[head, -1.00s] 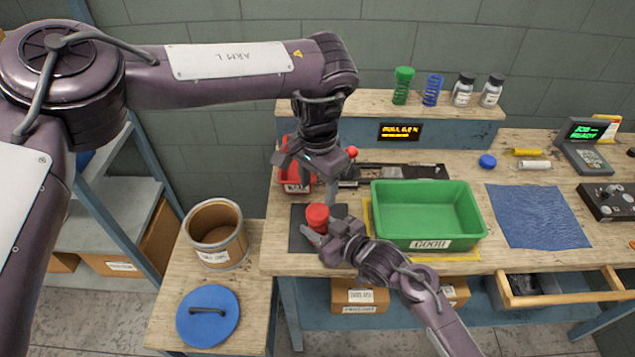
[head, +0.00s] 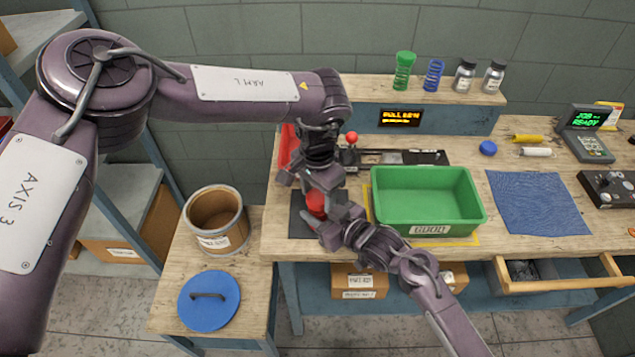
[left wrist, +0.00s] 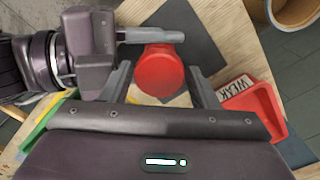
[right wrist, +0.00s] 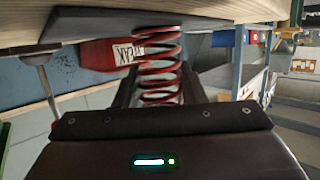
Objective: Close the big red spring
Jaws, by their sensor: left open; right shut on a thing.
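The big red spring stands on the dark mat (head: 300,222) at the left of the bench, with its red cap (head: 315,203) on top. In the right wrist view its red coils (right wrist: 160,65) show between my right fingers. My right gripper (head: 320,222) is shut on the spring from the front right, below the cap. My left gripper (head: 318,188) is open, pointing down just above the cap. In the left wrist view the cap (left wrist: 158,72) sits between my open left fingers; I cannot tell whether they touch it.
A green GOOD tray (head: 430,229) stands just right of the spring. The red WEAK tray (left wrist: 262,108) lies close by, mostly hidden by my left arm in the head view. A gauge with a red knob (head: 351,138) is behind. A cardboard drum (head: 216,220) stands left.

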